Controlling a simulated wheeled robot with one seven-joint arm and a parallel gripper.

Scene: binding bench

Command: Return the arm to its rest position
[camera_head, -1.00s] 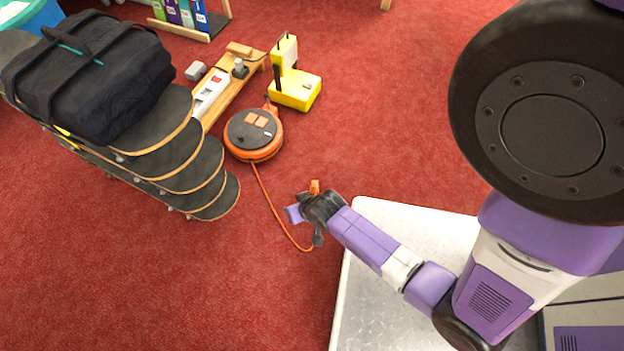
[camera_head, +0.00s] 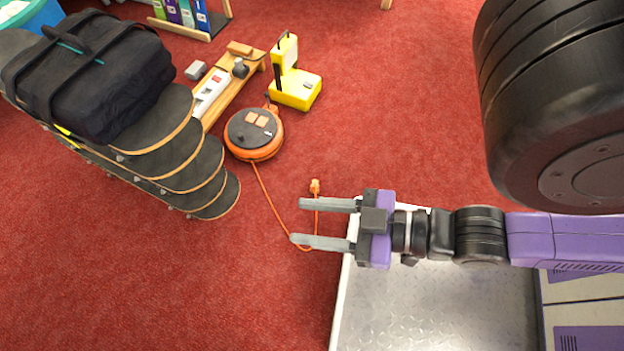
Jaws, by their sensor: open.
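My gripper (camera_head: 298,223) is open and empty, its two grey fingers pointing left in the picture. It appears over the red carpet just past the left edge of my metal base plate. My arm reaches in from the right side of the picture. The fingers overlap part of an orange cable (camera_head: 270,201) in the picture; whether they touch it I cannot tell. The cable's orange plug end (camera_head: 315,186) shows just above the upper finger.
An orange and black cable reel (camera_head: 254,134) lies on the red carpet (camera_head: 400,90). Behind it are a wooden board with a power strip (camera_head: 211,93) and a yellow device (camera_head: 295,88). Stacked skateboards (camera_head: 185,160) carry a black bag (camera_head: 90,75) at left. Carpet is clear at lower left.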

